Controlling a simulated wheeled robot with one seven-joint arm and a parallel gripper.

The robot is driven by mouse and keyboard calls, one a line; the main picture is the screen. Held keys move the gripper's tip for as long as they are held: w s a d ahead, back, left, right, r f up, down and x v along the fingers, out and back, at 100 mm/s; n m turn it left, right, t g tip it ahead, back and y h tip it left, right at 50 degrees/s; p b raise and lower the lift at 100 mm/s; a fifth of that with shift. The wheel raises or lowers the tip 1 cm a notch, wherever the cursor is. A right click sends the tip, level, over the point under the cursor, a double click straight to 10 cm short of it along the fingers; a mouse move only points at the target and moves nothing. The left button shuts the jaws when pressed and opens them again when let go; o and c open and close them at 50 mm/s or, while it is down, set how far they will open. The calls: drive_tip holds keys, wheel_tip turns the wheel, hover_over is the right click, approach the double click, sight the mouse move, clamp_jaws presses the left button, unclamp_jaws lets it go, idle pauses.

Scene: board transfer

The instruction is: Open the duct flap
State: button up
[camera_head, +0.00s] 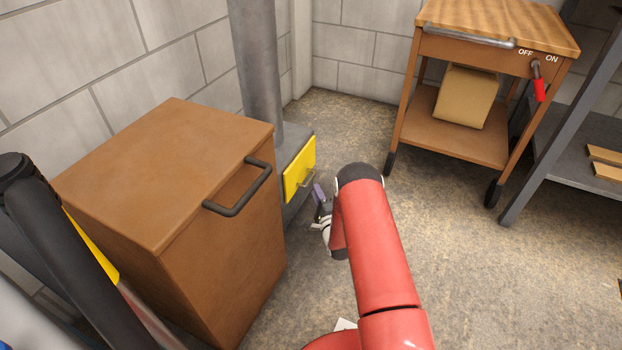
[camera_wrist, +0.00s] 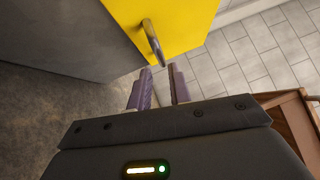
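The yellow duct flap (camera_head: 300,167) is on the grey duct box at the foot of the vertical pipe and looks shut against it. A small metal handle (camera_head: 307,179) stands out from its face. In the wrist view the flap (camera_wrist: 182,22) fills the upper middle, with the handle (camera_wrist: 152,40) pointing down toward my fingers. My gripper (camera_head: 319,192) is just in front of the flap. In the wrist view my gripper (camera_wrist: 160,72) has its two purple fingers apart, with the handle's near end just ahead of the gap. Whether they touch is unclear.
A brown cabinet (camera_head: 170,180) with a dark handle (camera_head: 240,188) stands close to the left of the duct. A wooden cart (camera_head: 497,25) with a red-handled switch (camera_head: 539,85) stands at the back right, beside a grey shelf (camera_head: 570,140). The floor between is clear.

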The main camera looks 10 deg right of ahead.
sight(311, 178)
drive_tip(key=w, duration=0.4)
drive_tip(key=w+a+r+b, duration=0.1)
drive_tip(key=w, duration=0.1)
drive_tip(key=shift+w, duration=0.25)
clamp_jaws()
